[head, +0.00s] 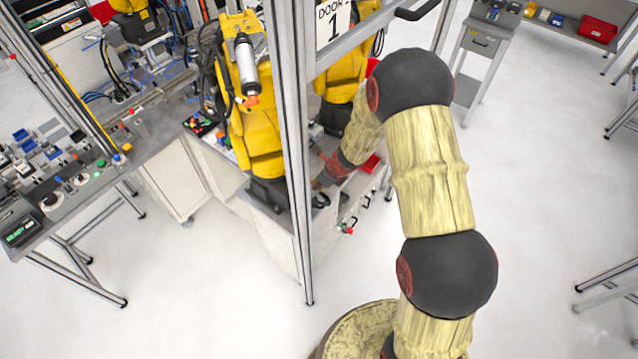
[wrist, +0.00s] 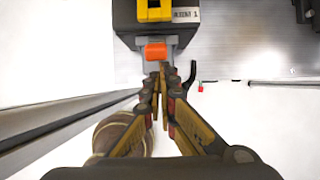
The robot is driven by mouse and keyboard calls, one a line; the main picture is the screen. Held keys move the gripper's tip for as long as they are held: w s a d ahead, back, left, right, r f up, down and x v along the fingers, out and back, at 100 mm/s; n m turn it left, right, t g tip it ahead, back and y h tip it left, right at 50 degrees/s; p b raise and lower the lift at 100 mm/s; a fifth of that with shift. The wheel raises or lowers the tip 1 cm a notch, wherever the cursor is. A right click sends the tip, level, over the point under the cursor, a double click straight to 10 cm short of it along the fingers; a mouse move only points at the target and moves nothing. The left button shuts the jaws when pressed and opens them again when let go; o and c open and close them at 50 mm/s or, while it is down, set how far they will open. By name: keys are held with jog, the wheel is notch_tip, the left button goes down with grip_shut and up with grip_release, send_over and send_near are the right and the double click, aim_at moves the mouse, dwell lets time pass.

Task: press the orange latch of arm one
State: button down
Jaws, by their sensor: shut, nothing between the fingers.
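In the wrist view, the orange latch (wrist: 156,51) sits on a grey bracket at the front of a dark base block (wrist: 125,22). A yellow part (wrist: 155,10) and a small label ending in 1 are above it. My gripper (wrist: 157,80) is shut and empty. Its fingertips are just below the latch in the picture, close to the bracket; I cannot tell whether they touch it. In the head view, a yellow arm (head: 255,120) stands behind the frame post, and my arm reaches towards its base. The latch cannot be made out there.
A metal frame post (head: 290,150) and a door panel marked 1 (head: 333,22) stand beside my arm. A grey workbench (head: 150,152) with small parts is at left. A side table (head: 490,40) is at upper right.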

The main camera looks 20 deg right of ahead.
jog(key=shift+w+a+r+p, duration=0.3)
jog(key=shift+w+r+p, duration=0.05)
jog(key=shift+r+p, duration=0.2)
jog(key=shift+r+p, duration=0.65)
jog(key=shift+r, duration=0.15)
